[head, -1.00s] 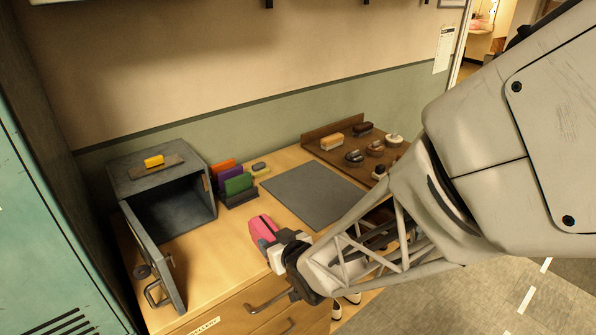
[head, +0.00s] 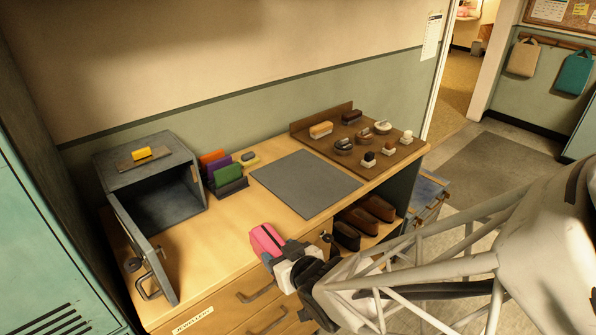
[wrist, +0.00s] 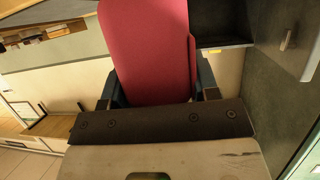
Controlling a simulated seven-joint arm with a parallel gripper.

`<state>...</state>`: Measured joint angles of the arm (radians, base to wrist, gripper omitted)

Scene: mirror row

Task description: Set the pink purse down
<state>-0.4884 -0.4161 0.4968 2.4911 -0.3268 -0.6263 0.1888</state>
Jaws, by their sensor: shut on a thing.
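The pink purse (head: 266,239) is held at the front edge of the wooden counter in the head view. My gripper (head: 276,256) is shut on it. In the wrist view the purse (wrist: 148,50) looks dark pink and stands between the two fingers. Whether its underside touches the counter cannot be told. A flat grey mat (head: 306,184) lies bare on the counter, behind and to the right of the purse.
An open grey box (head: 150,170) stands left, its door (head: 143,250) swung forward. A rack of coloured purses (head: 231,182) stands beside it. A brown tray (head: 385,165) with several small items is at the right. Drawer handles (head: 257,291) jut from the front.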

